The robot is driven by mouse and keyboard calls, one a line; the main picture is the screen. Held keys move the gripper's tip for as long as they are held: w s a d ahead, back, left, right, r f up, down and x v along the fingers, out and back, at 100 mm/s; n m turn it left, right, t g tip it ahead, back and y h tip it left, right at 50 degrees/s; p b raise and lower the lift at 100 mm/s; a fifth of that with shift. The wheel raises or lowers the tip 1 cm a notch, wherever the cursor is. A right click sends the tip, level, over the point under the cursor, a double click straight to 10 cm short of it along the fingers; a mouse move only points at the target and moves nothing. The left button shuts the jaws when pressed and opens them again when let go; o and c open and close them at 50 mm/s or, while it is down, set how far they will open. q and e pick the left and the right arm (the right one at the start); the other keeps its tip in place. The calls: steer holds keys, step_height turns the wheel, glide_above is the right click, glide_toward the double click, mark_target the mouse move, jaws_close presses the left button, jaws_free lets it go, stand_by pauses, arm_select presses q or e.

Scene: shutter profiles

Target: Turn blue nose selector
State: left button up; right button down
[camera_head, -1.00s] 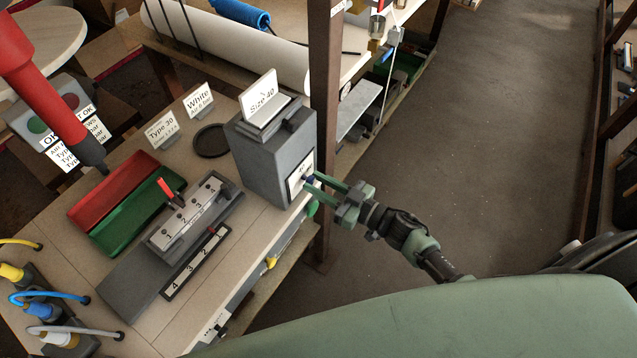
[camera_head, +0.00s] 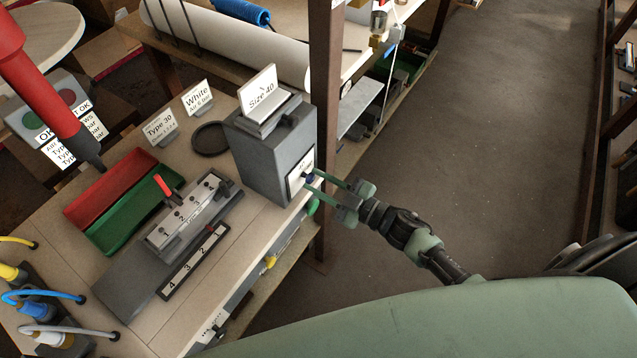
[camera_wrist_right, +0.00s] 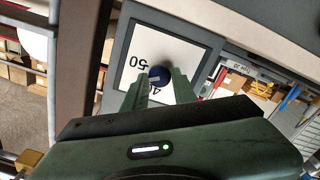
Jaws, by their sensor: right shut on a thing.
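The blue nose selector (camera_head: 308,178) is a small blue knob on a white label plate on the side of a grey box (camera_head: 268,155). In the right wrist view the round blue knob (camera_wrist_right: 160,75) sits on the white plate (camera_wrist_right: 188,50), with "50" and part of another number readable. My right gripper (camera_head: 312,181) reaches in from the right, its two green fingers on either side of the knob and shut on it. The fingertips cover the knob's edges. My left gripper is not in view.
A "Size 40" sign (camera_head: 259,89) stands on top of the grey box. A brown post (camera_head: 325,120) rises close behind it. Red and green trays (camera_head: 135,218) and a numbered block (camera_head: 190,215) lie to the left. The floor at right is open.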

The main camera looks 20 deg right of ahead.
steer(key=n+b, duration=0.1)
steer(key=n, duration=0.2)
steer(key=n+b, duration=0.1)
steer(key=n, duration=0.2)
steer(key=shift+f+n+b, duration=0.2)
steer(key=shift+n+b, duration=0.1)
steer(key=shift+b, duration=0.05)
steer(key=n+b, duration=0.2)
steer(key=n, duration=0.3)
steer(key=shift+s+b, duration=0.1)
steer(key=shift+b, duration=0.25)
steer(key=shift+n, duration=0.4)
steer(key=c, duration=1.2)
jaws_free()
steer(key=shift+o, duration=0.2)
